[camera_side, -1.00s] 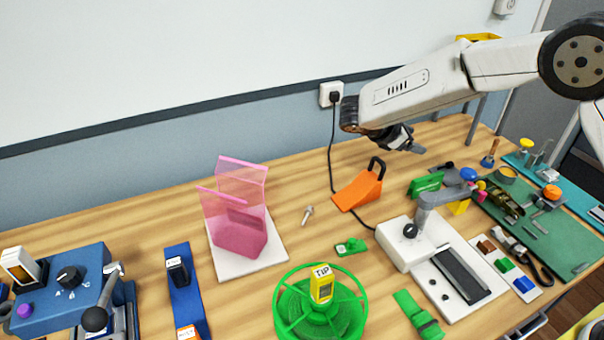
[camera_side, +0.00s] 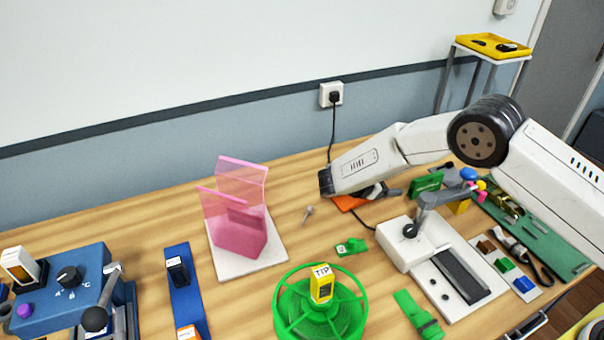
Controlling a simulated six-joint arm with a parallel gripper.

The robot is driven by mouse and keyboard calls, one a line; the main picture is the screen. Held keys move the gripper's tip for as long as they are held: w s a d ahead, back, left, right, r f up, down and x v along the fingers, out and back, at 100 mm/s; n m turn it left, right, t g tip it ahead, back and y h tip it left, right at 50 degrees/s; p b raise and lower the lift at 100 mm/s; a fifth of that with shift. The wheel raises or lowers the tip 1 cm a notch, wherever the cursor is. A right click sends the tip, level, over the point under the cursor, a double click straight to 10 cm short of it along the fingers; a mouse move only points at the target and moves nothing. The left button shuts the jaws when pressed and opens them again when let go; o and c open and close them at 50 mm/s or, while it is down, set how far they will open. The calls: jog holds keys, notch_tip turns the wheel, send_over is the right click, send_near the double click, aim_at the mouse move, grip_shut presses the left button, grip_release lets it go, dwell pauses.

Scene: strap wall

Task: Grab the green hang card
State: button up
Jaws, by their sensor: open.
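Several green items show, and I cannot tell for certain which is the hang card. A flat green card-like piece (camera_side: 427,183) stands upright at the back right of the bench. A small green piece (camera_side: 350,246) lies flat near the middle, and a green strap-like piece (camera_side: 418,315) lies at the front. My gripper (camera_side: 390,192) is open, low over the back of the bench, just left of the upright green piece and apart from it. My arm's end hides part of the orange wedge (camera_side: 346,203) behind it. The fingertips are small and partly hidden.
A grey-white device with a lever (camera_side: 400,242) stands in front of my gripper. A green wheel (camera_side: 290,315) with a yellow tag stands at the front. A pink clear holder (camera_side: 240,235) is at left. Bare wood lies around the small green piece.

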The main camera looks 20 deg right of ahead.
aim_at(414, 182)
jog(key=shift+x, duration=3.4)
jog(key=shift+x, duration=2.6)
jog(key=shift+r, duration=0.1)
grip_shut()
